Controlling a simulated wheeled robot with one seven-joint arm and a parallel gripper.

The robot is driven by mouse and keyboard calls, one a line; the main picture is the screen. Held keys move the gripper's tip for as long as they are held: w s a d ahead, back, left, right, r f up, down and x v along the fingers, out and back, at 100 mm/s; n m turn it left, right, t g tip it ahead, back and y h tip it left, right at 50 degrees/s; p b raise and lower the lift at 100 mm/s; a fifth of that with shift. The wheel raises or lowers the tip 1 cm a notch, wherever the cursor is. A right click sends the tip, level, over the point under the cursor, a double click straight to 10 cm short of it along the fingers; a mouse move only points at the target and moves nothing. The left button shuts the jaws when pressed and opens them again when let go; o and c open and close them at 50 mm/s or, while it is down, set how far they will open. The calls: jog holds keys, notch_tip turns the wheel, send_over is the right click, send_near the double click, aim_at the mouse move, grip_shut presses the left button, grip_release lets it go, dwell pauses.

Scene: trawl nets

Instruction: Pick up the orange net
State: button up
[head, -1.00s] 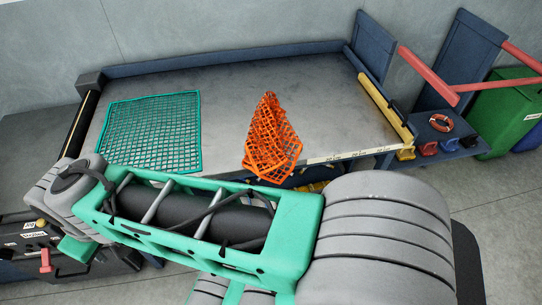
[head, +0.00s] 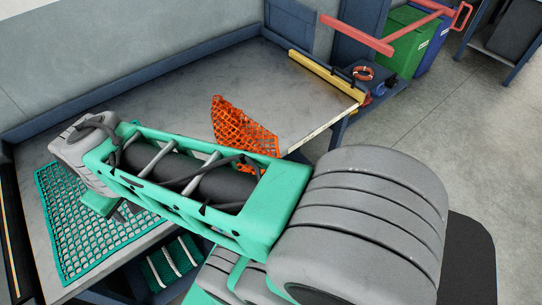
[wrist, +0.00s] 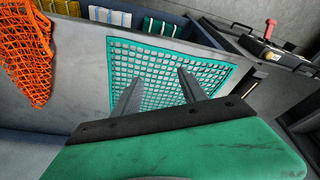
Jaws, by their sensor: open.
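The orange net (head: 240,127) lies crumpled on the grey table near its front edge, beyond my arm in the head view. Part of it hangs over the edge, and my arm hides its lower end. It also shows at the upper left of the wrist view (wrist: 25,50). My gripper (wrist: 155,82) is open and empty in the wrist view, its two fingers pointing at the green net. The gripper is apart from the orange net, to its left in the head view.
The green net (head: 70,235) lies flat on the table's left part, partly behind my arm. The grey table (head: 180,100) is bare behind the orange net. A yellow bar (head: 325,75) edges its right end. Green (head: 400,45) and blue bins stand beyond.

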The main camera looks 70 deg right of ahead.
jog(key=o, duration=0.3)
jog(key=w+d+r+m+g+p, duration=0.1)
jog(key=w+d+m+g+p, duration=0.1)
jog(key=d, duration=1.2)
jog(key=shift+d+r+g+h+p, duration=0.15)
jog(key=shift+r+g+h+p, duration=0.25)
jog(key=shift+p, duration=0.45)
jog(key=shift+o, duration=0.7)
jog(key=s+d+f+m+g+p, duration=0.1)
jog(key=s+d+p, duration=0.1)
jog(key=d, duration=0.7)
jog(key=shift+s+f+g, duration=0.2)
jog(key=shift+f+g, duration=0.05)
jog(key=shift+g, duration=0.05)
jog(key=s+d+f+m+g+y+p, duration=0.1)
jog(key=s+d+f+y, duration=0.15)
jog(key=s+d, duration=0.4)
jog(key=s+d+f+m+g+y+p, duration=0.1)
jog(key=s+d+f+p, duration=0.1)
jog(key=s+d+f, duration=0.35)
jog(key=shift+h, duration=0.25)
jog(key=b+x, duration=0.2)
jog(key=d+b+x, duration=0.1)
jog(key=b+x, duration=0.4)
jog(key=b, duration=0.1)
jog(key=shift+s+d+f, duration=0.15)
jog(key=shift+s+f, duration=0.15)
jog(key=shift+s, duration=0.2)
jog(key=shift+s+f, duration=0.15)
jog(key=shift+f, duration=0.25)
